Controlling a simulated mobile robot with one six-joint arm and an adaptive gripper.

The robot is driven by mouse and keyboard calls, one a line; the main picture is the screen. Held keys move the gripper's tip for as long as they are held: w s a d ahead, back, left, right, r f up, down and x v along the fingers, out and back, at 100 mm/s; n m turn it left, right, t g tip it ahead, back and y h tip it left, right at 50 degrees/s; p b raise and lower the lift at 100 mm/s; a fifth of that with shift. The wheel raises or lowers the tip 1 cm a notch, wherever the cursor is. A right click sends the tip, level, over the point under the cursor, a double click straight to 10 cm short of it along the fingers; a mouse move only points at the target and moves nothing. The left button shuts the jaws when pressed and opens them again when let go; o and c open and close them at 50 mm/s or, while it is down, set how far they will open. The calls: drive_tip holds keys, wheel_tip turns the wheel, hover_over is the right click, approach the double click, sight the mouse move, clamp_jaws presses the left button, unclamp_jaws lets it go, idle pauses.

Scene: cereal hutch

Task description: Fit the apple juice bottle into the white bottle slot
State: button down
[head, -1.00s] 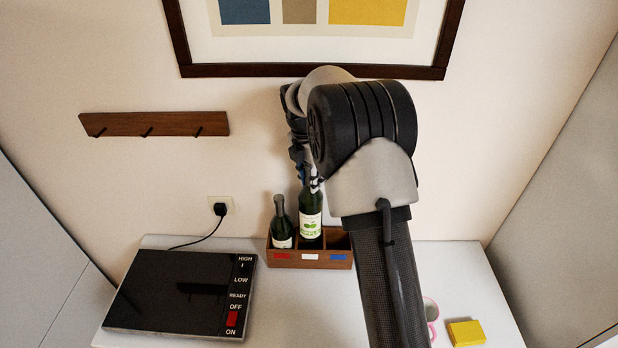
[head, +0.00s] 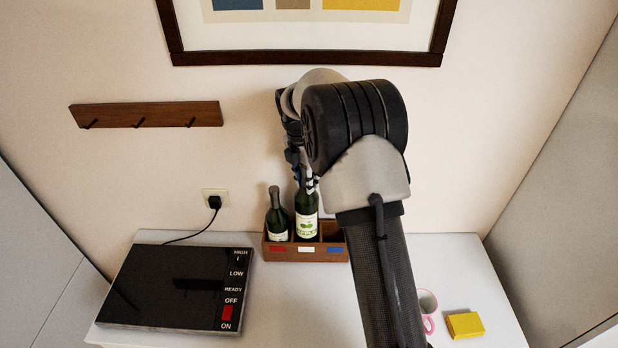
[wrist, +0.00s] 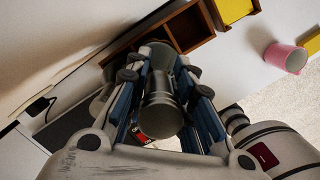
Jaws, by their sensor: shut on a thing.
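The apple juice bottle (head: 307,226) is green glass with a white label showing green apples. It stands about upright over the middle compartment of a brown wooden rack, its lower end partly in it behind the front wall. The white tag (head: 306,250) on the rack (head: 270,256) marks this middle slot. My gripper (head: 308,184) is shut on the bottle's neck. In the wrist view my gripper's fingers flank the bottle (wrist: 160,115), seen from its top. The bottle's base is hidden, so I cannot tell whether it touches the slot floor.
A dark green bottle (head: 278,222) stands in the left, red-tagged slot. The right, blue-tagged slot (wrist: 190,28) looks empty. A black hotplate (head: 170,285) lies left; a pink mug (head: 428,303) and yellow block (head: 465,325) lie right. The wall is close behind the rack.

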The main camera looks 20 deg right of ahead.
drive_tip(key=c, duration=1.3)
unclamp_jaws()
drive_tip(key=shift+w, duration=0.1)
